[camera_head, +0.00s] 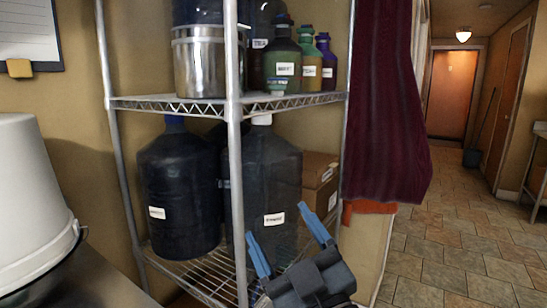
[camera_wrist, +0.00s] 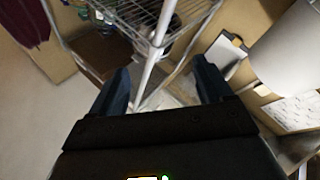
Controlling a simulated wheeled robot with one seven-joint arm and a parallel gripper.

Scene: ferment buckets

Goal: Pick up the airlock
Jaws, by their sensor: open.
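I cannot make out an airlock for certain in either view. My gripper (camera_head: 275,220) is in front of the lower part of the wire rack in the head view, open, with its blue fingers spread and nothing seen between them. A dark carboy with a white cap (camera_head: 268,172) stands on the lower shelf behind the gripper. A darker carboy with a blue cap (camera_head: 180,190) stands to its left. In the wrist view the open gripper (camera_wrist: 161,66) faces a rack post, and the picture there is blurred.
The wire rack (camera_head: 166,104) has posts in front of the carboys. Its upper shelf holds a steel pot (camera_head: 199,65) and several labelled bottles (camera_head: 283,68). A cardboard box (camera_head: 316,172) sits at the lower right. A white bucket (camera_head: 28,190) stands at left.

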